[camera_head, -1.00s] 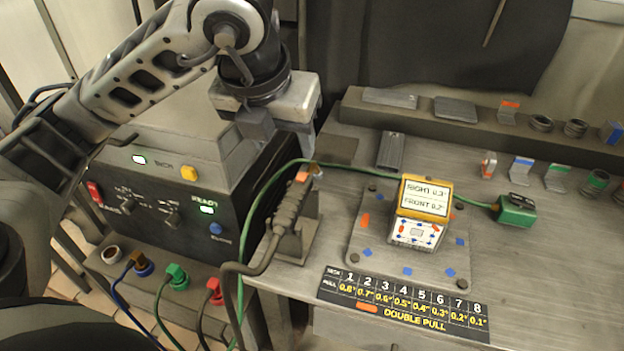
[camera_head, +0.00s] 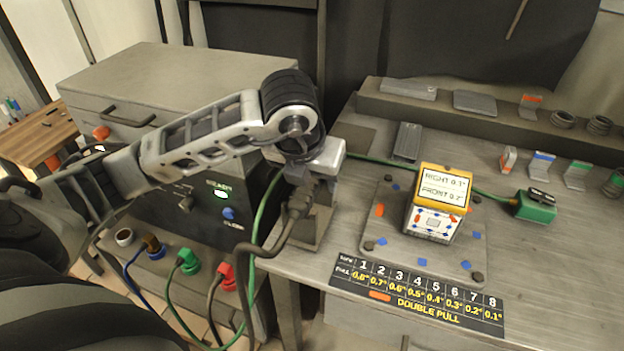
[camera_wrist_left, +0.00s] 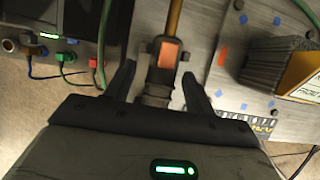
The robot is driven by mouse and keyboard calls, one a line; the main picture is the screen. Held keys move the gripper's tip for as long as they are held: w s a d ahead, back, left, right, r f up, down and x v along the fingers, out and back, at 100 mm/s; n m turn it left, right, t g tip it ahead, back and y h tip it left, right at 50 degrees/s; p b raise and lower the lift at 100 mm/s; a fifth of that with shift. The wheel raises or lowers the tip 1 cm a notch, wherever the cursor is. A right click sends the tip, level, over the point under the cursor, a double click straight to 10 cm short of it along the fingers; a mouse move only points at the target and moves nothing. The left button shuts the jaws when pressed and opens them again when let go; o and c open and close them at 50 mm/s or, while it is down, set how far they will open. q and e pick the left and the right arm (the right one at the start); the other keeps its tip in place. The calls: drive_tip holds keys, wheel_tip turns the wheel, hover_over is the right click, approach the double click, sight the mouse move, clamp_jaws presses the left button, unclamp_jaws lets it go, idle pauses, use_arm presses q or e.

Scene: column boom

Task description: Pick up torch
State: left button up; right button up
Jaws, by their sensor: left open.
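The torch (camera_head: 299,204) is dark, with a cable hanging from its rear. It rests in a dark stand (camera_head: 318,228) at the left end of the workbench. In the left wrist view the torch (camera_wrist_left: 168,54) shows its orange patch and brass-coloured neck. My left gripper (camera_head: 313,176) is over the torch from above and hides part of it. In the left wrist view the open fingers of my left gripper (camera_wrist_left: 158,73) lie on either side of the torch body, with gaps visible. My right gripper is not in view.
A dark power unit (camera_head: 165,200) stands left of the bench, with coloured plugs and cables below. A green cable runs behind the torch to a green clamp (camera_head: 536,205). A yellow-topped block (camera_head: 443,190) stands on a plate (camera_head: 400,250). A raised ledge lines the back.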

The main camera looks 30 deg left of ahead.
use_arm(q)
drive_tip(key=shift+w+f, duration=0.1)
drive_tip(key=shift+f, duration=0.15)
drive_tip(key=c, duration=1.1)
drive_tip(key=shift+o, duration=0.2)
drive_tip(key=shift+r, duration=0.2)
